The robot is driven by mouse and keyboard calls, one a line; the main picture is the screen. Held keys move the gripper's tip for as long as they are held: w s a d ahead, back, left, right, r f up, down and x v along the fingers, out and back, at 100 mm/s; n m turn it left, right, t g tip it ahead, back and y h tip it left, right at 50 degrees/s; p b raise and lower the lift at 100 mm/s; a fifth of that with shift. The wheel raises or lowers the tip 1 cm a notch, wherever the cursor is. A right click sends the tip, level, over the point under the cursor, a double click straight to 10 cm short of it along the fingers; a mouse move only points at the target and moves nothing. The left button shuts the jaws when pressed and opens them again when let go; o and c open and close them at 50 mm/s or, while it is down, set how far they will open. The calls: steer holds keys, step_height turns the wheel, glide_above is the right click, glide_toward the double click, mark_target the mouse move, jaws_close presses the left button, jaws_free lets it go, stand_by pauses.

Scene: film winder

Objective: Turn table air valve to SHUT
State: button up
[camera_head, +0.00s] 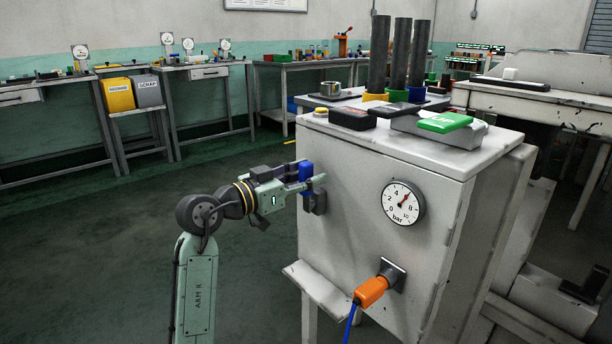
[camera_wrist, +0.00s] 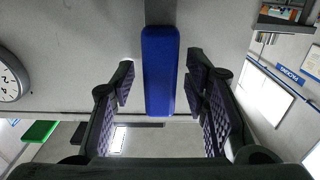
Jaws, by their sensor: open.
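The blue valve handle (camera_head: 306,171) is on the front face of the grey cabinet, left of the pressure gauge, with a dark valve body (camera_head: 319,203) just below it. Any OPEN or SHUT marking is hidden or too small to read. My gripper (camera_head: 312,184) is at the handle and partly covers it in the head view. In the wrist view, the long blue handle (camera_wrist: 161,72) lies between my two open fingers (camera_wrist: 160,88). Gaps show on both sides of it.
The round gauge (camera_head: 404,201) has its needle pointing up and right. Below it, an orange plug (camera_head: 371,292) with a blue hose sticks out of the cabinet (camera_head: 350,240). The floor to the left is clear.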

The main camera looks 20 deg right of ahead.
jaws_close()
stand_by(0.6)
stand_by(0.3)
